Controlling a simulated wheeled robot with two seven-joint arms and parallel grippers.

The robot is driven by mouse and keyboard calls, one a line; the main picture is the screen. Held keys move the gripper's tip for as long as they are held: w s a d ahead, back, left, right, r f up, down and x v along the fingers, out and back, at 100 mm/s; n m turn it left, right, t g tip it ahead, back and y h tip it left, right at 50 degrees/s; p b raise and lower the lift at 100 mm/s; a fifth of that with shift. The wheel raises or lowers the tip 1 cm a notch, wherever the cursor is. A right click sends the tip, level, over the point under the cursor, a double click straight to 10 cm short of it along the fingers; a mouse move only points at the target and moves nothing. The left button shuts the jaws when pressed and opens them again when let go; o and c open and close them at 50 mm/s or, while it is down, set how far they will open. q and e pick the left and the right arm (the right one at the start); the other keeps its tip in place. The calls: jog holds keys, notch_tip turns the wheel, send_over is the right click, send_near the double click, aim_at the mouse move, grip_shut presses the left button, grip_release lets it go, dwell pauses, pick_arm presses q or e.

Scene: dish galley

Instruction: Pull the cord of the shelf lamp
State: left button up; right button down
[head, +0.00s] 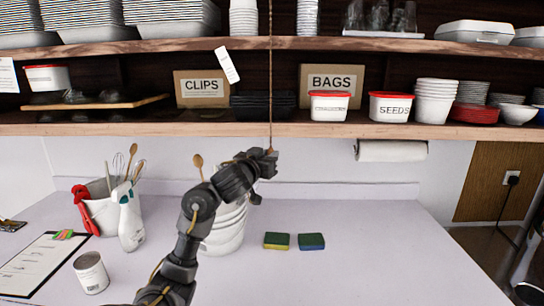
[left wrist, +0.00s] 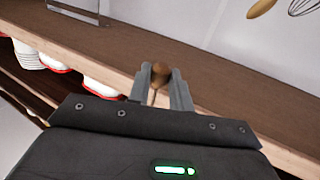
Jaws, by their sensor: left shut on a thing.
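The cord (head: 270,80) hangs straight down in the head view, in front of the shelves, from above the top of the picture. My left gripper (head: 268,152) is at its lower end, just below the lower shelf's front edge. In the left wrist view, my left gripper (left wrist: 166,88) is shut on a round brown knob (left wrist: 160,72) at the end of the cord, between its two grey fingers. The lamp itself is not in view. My right gripper is in neither view.
The lower shelf (head: 220,130) holds boxes, tubs and bowls close behind the gripper. On the counter (head: 350,275) are white buckets (head: 226,232), two sponges (head: 311,241), a spray bottle (head: 130,216), a can (head: 91,273) and a clipboard (head: 40,262). The counter's right front is clear.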

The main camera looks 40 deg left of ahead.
pick_arm(q)
jog(key=shift+f, duration=0.1)
jog(key=shift+f+b, duration=0.55)
jog(key=shift+f, duration=0.15)
jog(key=shift+r+p, duration=0.55)
jog(key=shift+p, duration=0.2)
jog(key=o, duration=1)
